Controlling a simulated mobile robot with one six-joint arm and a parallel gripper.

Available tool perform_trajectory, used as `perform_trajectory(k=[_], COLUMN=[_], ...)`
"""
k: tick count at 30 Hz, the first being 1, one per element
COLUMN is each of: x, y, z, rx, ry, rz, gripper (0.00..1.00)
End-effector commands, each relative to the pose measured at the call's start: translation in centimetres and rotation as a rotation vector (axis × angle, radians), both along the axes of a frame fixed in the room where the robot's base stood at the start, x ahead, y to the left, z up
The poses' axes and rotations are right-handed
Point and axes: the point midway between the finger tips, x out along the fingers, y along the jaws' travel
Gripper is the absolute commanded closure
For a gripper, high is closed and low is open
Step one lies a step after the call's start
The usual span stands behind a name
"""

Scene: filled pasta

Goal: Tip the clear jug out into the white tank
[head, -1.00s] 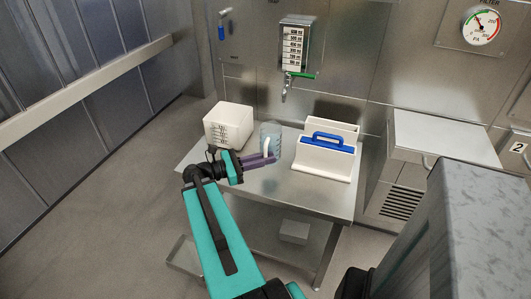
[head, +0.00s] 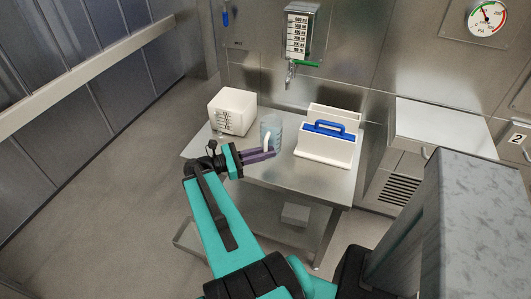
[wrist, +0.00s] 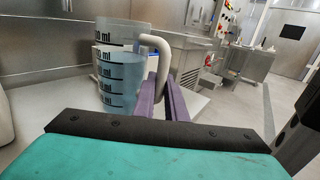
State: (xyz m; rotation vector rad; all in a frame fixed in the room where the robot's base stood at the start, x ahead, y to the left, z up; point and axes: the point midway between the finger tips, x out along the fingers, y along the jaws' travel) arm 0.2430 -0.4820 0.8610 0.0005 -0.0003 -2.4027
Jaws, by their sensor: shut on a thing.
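The clear jug (head: 271,132) has a pale handle and printed ml marks and looks upright. In the wrist view the jug (wrist: 122,72) stands left of the fingers, with bluish liquid inside. My gripper (head: 272,154) has purple fingers, shut on the jug's handle; the handle (wrist: 160,50) rises between them in the wrist view. The white tank (head: 232,111), a boxy container with dark marks on its front, stands on the table just left of the jug, with a small gap between. The inside of the tank is not clear to me.
The steel table (head: 310,182) carries a white caddy with a blue handle (head: 326,143) right of the jug. A tap with a green lever (head: 292,70) is on the wall behind. A steel cabinet (head: 430,135) stands at right. Floor is open at left.

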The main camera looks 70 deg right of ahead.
Motion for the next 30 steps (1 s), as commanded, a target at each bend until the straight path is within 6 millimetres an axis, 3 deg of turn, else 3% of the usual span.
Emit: perform_trajectory(k=[20, 30], x=[0.3, 4.4], y=[0.1, 1.9], z=[0.1, 0.3], rx=[-0.003, -0.004], ry=[0.002, 0.001], rz=[0.007, 0.092], gripper=[1.0, 1.0])
